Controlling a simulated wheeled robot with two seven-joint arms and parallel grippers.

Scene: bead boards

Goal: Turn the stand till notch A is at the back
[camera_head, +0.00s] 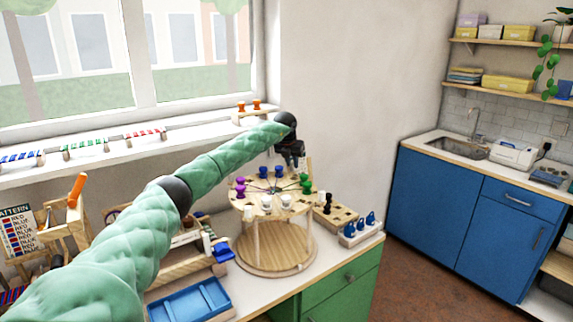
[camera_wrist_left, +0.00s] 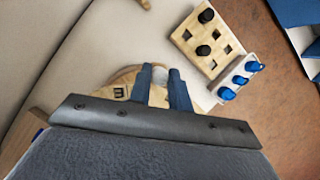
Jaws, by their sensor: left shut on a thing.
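The stand is a round wooden carousel with a notched top disc (camera_head: 268,187), held on posts above a round base (camera_head: 275,253). Blue, green, purple and white pegs stand around the disc. My left gripper (camera_head: 299,161) is at the disc's back right edge, shut, by the green pegs (camera_head: 306,182). A dark letter mark (camera_wrist_left: 118,92) shows on the disc there, too small to read surely. Notch A cannot be made out. My right gripper is out of view.
A wooden block with holes and black pegs (camera_head: 340,216) and a white rack of blue pegs (camera_head: 359,231) stand right of the stand. A blue tray (camera_head: 190,302) is at the front left. The wall and window sill are behind.

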